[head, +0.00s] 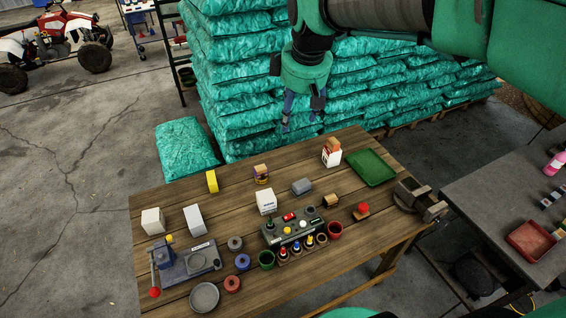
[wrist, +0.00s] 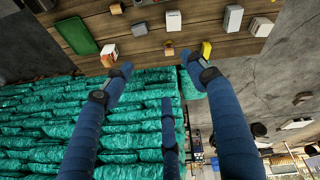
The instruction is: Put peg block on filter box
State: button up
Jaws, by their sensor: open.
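My gripper (head: 300,112) hangs beyond the table's far edge, in front of the stacked bags, with its fingers apart and empty. The blue fingers also show in the wrist view (wrist: 160,78). A small wooden block with a red knob (head: 361,210) at the table's right may be the peg block; a small tan-and-dark block (head: 331,201) stands nearby. A white box with a dark label (head: 266,202) at mid-table may be the filter box; it also shows in the wrist view (wrist: 173,20). Labels are too small to confirm either.
The wooden table (head: 160,202) also holds a red-white carton (head: 331,156), a green tray (head: 371,167), a yellow piece (head: 212,181), two plain white boxes (head: 194,219), a control box (head: 292,228) and a blue press (head: 185,266). Stacked teal bags (head: 235,85) stand behind.

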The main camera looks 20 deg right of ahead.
jog(key=s+a+f+m, duration=0.1)
jog(key=s+a+m, duration=0.1)
jog(key=s, duration=0.4)
jog(key=s+a+f+m+t, duration=0.1)
jog(key=s+a+m, duration=0.1)
jog(key=s+a, duration=0.2)
jog(key=s+a+f+m, duration=0.1)
jog(key=s+a+m, duration=0.1)
jog(key=s, duration=0.8)
jog(key=shift+s+a+f+t+y, duration=0.25)
jog(key=shift+a+f+t+y, duration=0.1)
jog(key=shift+a+t, duration=0.1)
notch_tip(320, 180, down, 14)
jog(key=b, duration=1.4)
jog(key=shift+f+b, duration=0.25)
jog(key=shift+b, duration=0.05)
notch_tip(320, 180, down, 12)
jog(key=b, duration=1.2)
